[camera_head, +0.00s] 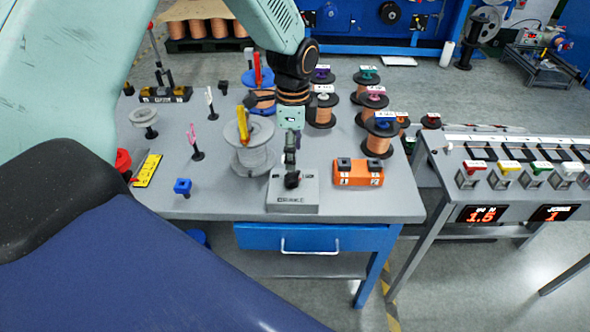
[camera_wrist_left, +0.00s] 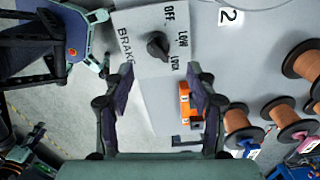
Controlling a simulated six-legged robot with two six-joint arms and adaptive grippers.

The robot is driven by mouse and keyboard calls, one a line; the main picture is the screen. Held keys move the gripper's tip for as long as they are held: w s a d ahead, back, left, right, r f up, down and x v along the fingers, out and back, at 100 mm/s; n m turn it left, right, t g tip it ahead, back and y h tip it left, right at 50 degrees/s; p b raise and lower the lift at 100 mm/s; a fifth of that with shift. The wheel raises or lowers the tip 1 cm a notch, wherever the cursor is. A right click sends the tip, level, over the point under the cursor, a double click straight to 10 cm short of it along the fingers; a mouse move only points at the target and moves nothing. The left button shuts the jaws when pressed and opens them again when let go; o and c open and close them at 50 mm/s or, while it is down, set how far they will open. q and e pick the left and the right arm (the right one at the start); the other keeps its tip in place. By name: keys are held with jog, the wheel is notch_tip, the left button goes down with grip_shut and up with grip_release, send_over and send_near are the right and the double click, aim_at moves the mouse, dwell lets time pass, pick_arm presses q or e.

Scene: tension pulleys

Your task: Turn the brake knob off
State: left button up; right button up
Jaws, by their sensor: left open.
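The brake box (camera_head: 292,202) is a grey block at the front edge of the table, with a black knob (camera_head: 292,181) on top. In the left wrist view the brake knob (camera_wrist_left: 158,46) sits between the labels "BRAKE", "OFF" and others that seem to read "LOW" and "LOCK". Its narrow end seems to point down right, toward the "LOCK" label. My left gripper (camera_head: 291,160) is over the box. In the wrist view the left gripper (camera_wrist_left: 160,85) has its fingers wide apart, one on each side below the knob. They look clear of it. I see no right gripper that I can identify.
An orange block (camera_head: 358,175) stands just right of the box. A grey spool with a yellow-handled tool (camera_head: 243,125) stands close on the left. Copper spools (camera_head: 378,137) stand at the back right. A blue drawer (camera_head: 300,238) is below the table edge.

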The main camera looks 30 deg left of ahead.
aim_at(291, 174)
pick_arm(q)
jog(key=f, duration=0.4)
jog(key=f+b, duration=0.1)
jog(key=f, duration=0.2)
jog(key=shift+s, duration=0.25)
jog(key=shift+a+f, duration=0.2)
jog(key=shift+a, duration=0.05)
jog(key=shift+s+r, duration=0.1)
pick_arm(e)
jog(key=shift+s+a+f, duration=0.15)
jog(key=shift+s+f, duration=0.3)
jog(key=shift+f, duration=0.05)
